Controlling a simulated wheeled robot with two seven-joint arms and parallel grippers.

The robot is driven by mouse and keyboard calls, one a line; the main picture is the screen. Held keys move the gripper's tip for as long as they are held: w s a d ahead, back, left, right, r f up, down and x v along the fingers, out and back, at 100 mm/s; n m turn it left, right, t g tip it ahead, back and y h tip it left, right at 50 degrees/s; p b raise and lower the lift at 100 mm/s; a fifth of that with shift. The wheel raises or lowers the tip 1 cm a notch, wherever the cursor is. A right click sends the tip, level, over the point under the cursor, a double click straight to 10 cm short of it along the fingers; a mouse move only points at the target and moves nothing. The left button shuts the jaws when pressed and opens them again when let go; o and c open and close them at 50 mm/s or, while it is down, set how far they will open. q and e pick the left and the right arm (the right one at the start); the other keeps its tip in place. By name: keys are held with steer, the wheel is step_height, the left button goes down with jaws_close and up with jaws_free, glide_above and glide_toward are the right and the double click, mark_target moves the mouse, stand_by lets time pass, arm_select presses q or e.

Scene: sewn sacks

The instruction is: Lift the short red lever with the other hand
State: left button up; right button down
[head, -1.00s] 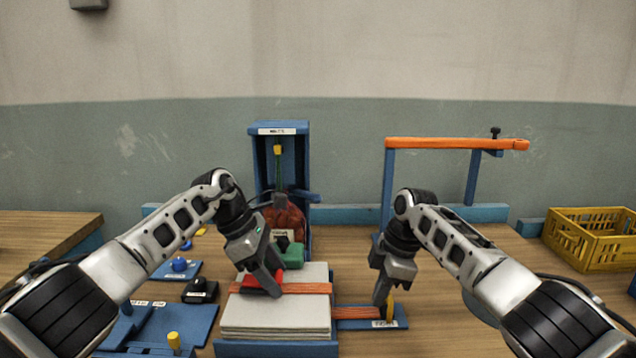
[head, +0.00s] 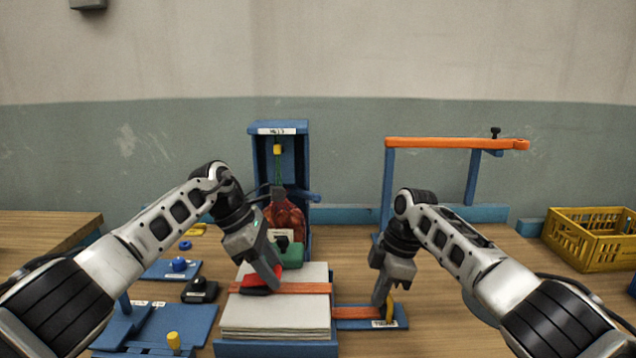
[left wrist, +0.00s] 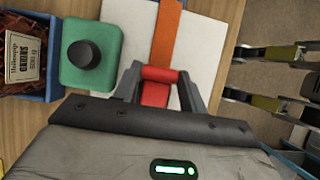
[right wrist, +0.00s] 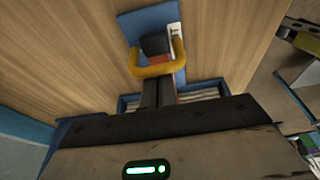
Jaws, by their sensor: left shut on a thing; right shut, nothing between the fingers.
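The short red lever (head: 258,283) lies on an orange strap (head: 305,288) across a stack of pale sacks (head: 275,318). My left gripper (head: 277,284) is shut on the lever; in the left wrist view the red piece (left wrist: 156,92) shows between the two fingers. My right gripper (head: 378,303) is shut and empty, low at a yellow loop handle (head: 391,309) at the strap's right end. In the right wrist view the yellow loop (right wrist: 152,70) curves across the closed fingers; whether they touch it I cannot tell.
A green block with a black knob (head: 290,255) stands just behind the stack, before a blue frame (head: 281,130). An orange bar (head: 455,144) on blue posts stands behind my right arm. A yellow crate (head: 590,240) is far right. Blue plates (head: 190,322) lie left.

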arm_select(q)
steer(key=shift+a+r, duration=0.1)
steer(key=shift+r, duration=0.3)
arm_select(e)
steer(key=shift+d+f, duration=0.15)
steer(key=shift+d, duration=0.05)
arm_select(q)
steer(key=shift+a+r, duration=0.3)
steer(key=shift+r, duration=0.25)
steer(key=shift+a+r, duration=0.2)
steer(key=shift+r, duration=0.05)
steer(key=shift+a+r, duration=0.3)
steer(key=shift+a, duration=0.05)
steer(key=shift+w+a+r, duration=0.1)
steer(key=shift+a+r, duration=0.35)
steer(key=shift+a, duration=0.35)
